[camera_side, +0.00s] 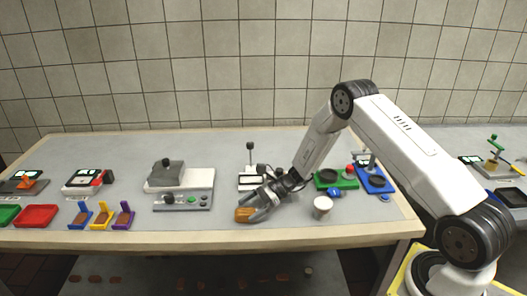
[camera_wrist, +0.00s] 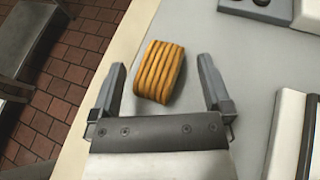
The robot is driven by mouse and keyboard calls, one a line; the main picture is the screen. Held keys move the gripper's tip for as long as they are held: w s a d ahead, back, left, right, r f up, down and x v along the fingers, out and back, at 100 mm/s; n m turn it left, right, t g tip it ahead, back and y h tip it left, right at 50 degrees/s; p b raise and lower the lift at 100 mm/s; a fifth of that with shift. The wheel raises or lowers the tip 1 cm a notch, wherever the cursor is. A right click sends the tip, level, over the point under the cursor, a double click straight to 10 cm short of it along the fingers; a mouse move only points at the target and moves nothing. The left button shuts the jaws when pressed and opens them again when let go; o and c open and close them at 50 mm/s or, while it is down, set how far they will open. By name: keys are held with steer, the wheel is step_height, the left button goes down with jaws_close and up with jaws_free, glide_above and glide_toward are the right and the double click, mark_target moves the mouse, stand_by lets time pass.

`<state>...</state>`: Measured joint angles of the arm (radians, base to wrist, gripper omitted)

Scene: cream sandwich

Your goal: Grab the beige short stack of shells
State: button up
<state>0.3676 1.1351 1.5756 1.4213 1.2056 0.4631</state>
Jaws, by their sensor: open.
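The short stack of shells (camera_wrist: 160,72) is a ridged block of several layers, tan to orange-brown in the wrist view. It lies on the grey worktop near the front edge, just beyond and between the fingertips of my open gripper (camera_wrist: 163,78). A gap shows on each side of it, wider on the right. In the side view the stack (camera_side: 244,215) looks brown and sits at the tips of my gripper (camera_side: 252,207), which reaches down from the right. Part of the stack is hidden by the fingers there.
A white cup (camera_side: 322,207) stands right of my gripper. A grey press machine (camera_side: 182,200) is to the left, with small blue, yellow and purple holders (camera_side: 101,217) and a red tray (camera_side: 37,216) further left. A green device (camera_side: 337,179) and a blue one (camera_side: 375,181) stand right.

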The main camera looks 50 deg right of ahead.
steer(key=shift+x, duration=0.95)
jaws_close()
steer(key=shift+r, duration=0.1)
